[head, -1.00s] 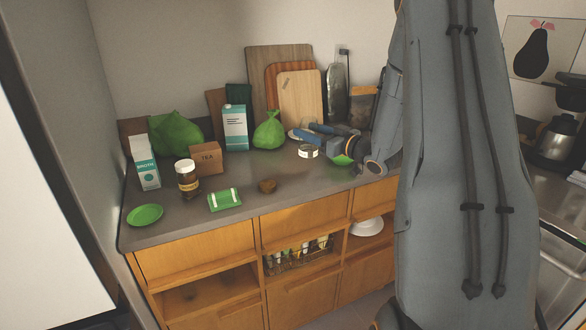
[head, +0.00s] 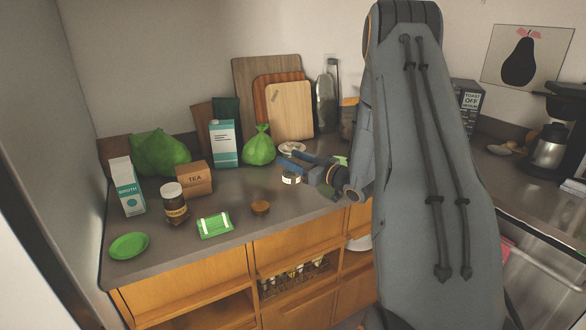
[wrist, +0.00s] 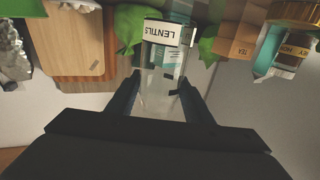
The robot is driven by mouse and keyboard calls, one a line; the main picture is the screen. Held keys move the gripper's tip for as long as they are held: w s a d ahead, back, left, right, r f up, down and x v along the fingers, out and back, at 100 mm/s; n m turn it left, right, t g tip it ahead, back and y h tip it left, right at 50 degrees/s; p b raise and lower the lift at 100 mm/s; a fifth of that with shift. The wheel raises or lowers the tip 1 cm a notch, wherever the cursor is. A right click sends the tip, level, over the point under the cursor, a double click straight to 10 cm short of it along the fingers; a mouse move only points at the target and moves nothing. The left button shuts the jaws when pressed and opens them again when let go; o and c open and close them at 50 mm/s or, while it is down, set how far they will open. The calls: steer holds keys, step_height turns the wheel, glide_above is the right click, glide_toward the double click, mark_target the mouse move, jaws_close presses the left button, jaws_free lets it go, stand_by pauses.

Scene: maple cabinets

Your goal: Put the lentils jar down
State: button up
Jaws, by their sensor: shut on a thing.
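The lentils jar is clear glass with a white band reading LENTILS. In the wrist view the jar (wrist: 162,60) lies between the two fingers of my gripper (wrist: 160,92), which is shut on it. The wrist picture is upside down, so the jar looks roughly upright. In the head view my gripper (head: 303,160) is over the right part of the grey counter (head: 245,207), and the white band of the jar (head: 291,178) shows just below the fingers. I cannot tell whether its base touches the counter.
A green bag (head: 258,146), a carton (head: 223,143) and cutting boards (head: 290,110) stand behind. Some bare counter shows between the packet and my gripper.

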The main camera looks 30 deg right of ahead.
steer(key=shift+f+p, duration=0.45)
steer(key=shift+f, duration=1.35)
steer(key=shift+f, duration=0.2)
steer(key=o, duration=1.3)
steer(key=shift+c, duration=0.2)
